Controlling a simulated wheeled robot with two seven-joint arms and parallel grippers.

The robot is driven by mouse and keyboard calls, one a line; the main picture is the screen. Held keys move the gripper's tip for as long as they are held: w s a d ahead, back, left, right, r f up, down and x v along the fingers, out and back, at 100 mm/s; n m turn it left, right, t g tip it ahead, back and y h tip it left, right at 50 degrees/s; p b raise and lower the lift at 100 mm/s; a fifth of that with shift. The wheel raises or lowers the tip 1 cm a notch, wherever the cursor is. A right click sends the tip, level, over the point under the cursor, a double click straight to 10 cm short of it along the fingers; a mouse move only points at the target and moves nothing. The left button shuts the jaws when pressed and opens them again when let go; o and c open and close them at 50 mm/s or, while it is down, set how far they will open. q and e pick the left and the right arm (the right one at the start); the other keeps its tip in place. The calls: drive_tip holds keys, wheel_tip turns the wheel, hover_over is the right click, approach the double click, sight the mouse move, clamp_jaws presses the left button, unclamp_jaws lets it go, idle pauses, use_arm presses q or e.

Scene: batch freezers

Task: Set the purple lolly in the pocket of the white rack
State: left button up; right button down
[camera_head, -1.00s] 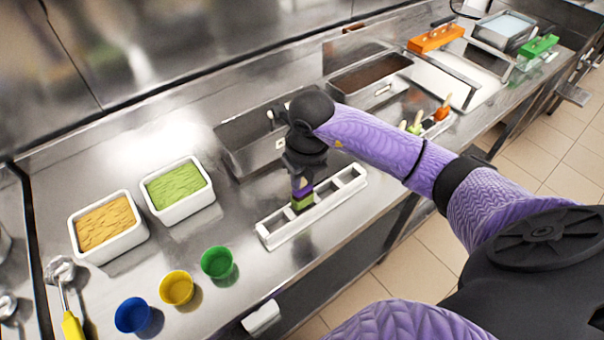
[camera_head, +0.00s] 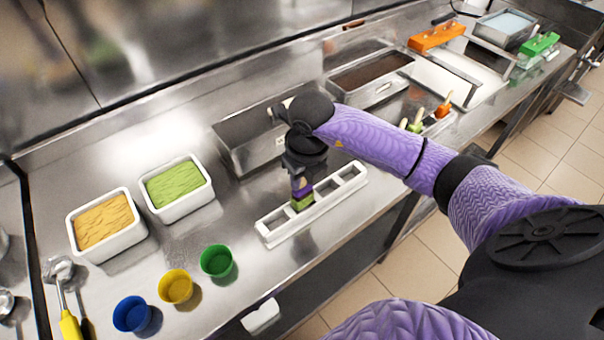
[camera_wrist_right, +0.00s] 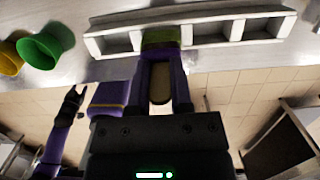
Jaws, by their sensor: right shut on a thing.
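My right gripper (camera_head: 302,182) is shut on a lolly, pointing down over the middle of the white rack (camera_head: 265,232). In the right wrist view, my right gripper (camera_wrist_right: 162,82) has a tan stick between its dark purple fingers. The held lolly (camera_head: 303,203) shows an olive-green block at the rack, also seen in the wrist view (camera_wrist_right: 160,38); purple shows just above it in the head view. Its lower end is hidden in or behind the rack, so contact and depth are unclear. Empty pockets flank it. A dark claw, seemingly my left gripper (camera_wrist_right: 72,98), shows in the wrist view.
White tubs of orange (camera_head: 104,222) and green (camera_head: 175,183) filling stand left. Blue (camera_head: 131,314), yellow (camera_head: 175,287) and green (camera_head: 217,262) cups stand near the front edge. Steel wells lie behind the rack.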

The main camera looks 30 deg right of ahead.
drive_tip(key=shift+f+b, duration=0.35)
drive_tip(key=shift+f, duration=0.2)
drive_tip(key=shift+f+b, duration=0.3)
drive_tip(key=shift+f, duration=0.05)
drive_tip(key=shift+f, duration=0.1)
drive_tip(key=shift+f+b, duration=0.4)
idle(0.3)
